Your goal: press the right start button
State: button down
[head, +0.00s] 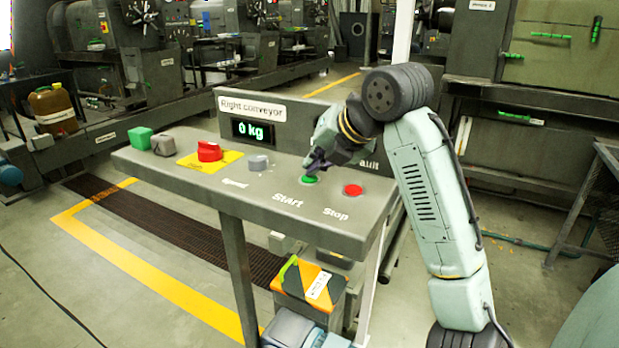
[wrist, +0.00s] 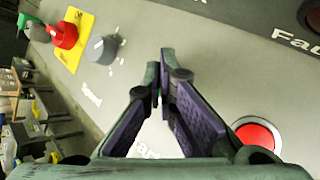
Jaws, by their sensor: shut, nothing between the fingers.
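The green start button (head: 309,179) sits on the grey "Right conveyor" panel (head: 185,177) in the head view, above the word "Start". My gripper (head: 312,172) is shut and empty, its fingertips pointing down at the green button. They look very close to it or touching; I cannot tell which. In the wrist view my gripper (wrist: 160,90) has its purple-padded fingers together over the "Start" label, and the green button is hidden behind them. The red stop button (head: 352,190) is to the right; it also shows in the wrist view (wrist: 257,138).
A grey speed knob (head: 258,162), a red switch on a yellow plate (head: 209,151) and a green block (head: 140,137) stand left along the panel. A display (head: 253,130) reading "0 kg" rises behind. An orange-and-black box (head: 308,287) stands below the panel.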

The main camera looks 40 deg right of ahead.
aim_at(314, 177)
jog(key=shift+f, duration=0.3)
jog(key=shift+r, duration=0.1)
jog(key=shift+r+p, duration=0.65)
jog(key=shift+r, duration=0.15)
notch_tip(314, 177, up, 5)
jog(key=p, duration=0.4)
jog(key=shift+r, duration=0.1)
jog(key=shift+s, duration=0.1)
dwell(0.9)
